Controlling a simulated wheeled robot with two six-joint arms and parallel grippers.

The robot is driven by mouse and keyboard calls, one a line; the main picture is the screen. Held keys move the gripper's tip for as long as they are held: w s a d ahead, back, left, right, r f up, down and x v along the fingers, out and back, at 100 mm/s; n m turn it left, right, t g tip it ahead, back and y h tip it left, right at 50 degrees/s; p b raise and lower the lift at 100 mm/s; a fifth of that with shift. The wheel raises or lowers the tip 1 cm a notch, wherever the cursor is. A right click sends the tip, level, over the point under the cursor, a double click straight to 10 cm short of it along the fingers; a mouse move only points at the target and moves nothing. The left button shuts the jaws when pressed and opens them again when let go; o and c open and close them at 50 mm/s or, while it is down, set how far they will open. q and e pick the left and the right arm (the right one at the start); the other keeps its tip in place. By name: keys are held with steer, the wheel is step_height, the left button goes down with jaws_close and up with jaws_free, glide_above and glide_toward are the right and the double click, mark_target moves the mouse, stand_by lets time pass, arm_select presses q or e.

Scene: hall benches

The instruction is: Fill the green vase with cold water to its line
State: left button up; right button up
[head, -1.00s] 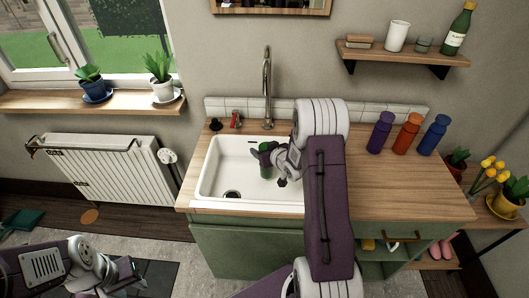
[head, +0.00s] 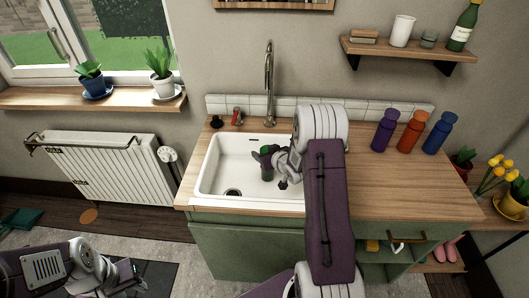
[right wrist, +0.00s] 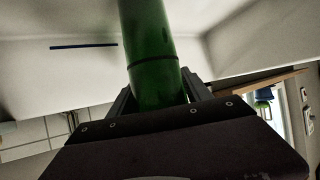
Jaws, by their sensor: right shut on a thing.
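The green vase (head: 267,170) is inside the white sink (head: 213,172), below the tall metal tap (head: 269,88). My right gripper (head: 274,160) is shut on the vase. The right wrist view shows the vase (right wrist: 148,35) between the fingers (right wrist: 160,96), with a dark line around it. I cannot see into the vase or make out any water stream. A red tap handle (head: 237,117) and a black knob (head: 216,122) stand on the counter behind the sink. My left gripper (head: 130,275) is low at the left, away from the sink; its jaws are unclear.
Purple (head: 384,131), orange (head: 411,132) and blue (head: 438,133) bottles stand on the wooden counter (head: 400,178) at the right. A wall shelf (head: 410,50) holds a cup and a green bottle. A radiator (head: 100,165) is at the left. The counter front is clear.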

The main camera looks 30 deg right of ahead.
steer(key=o, duration=1.6)
steer(key=shift+o, duration=0.2)
steer(key=v, duration=0.9)
steer(key=shift+p, duration=0.4)
steer(key=s+a+r+g+p, duration=0.2)
steer(key=s+a+g, duration=0.3)
steer(key=s, duration=0.5)
steer(key=s+a+r+g+p, duration=0.3)
steer(key=s+a+g+p, duration=0.2)
steer(key=s+a, duration=0.5)
steer(key=shift+g, duration=0.5)
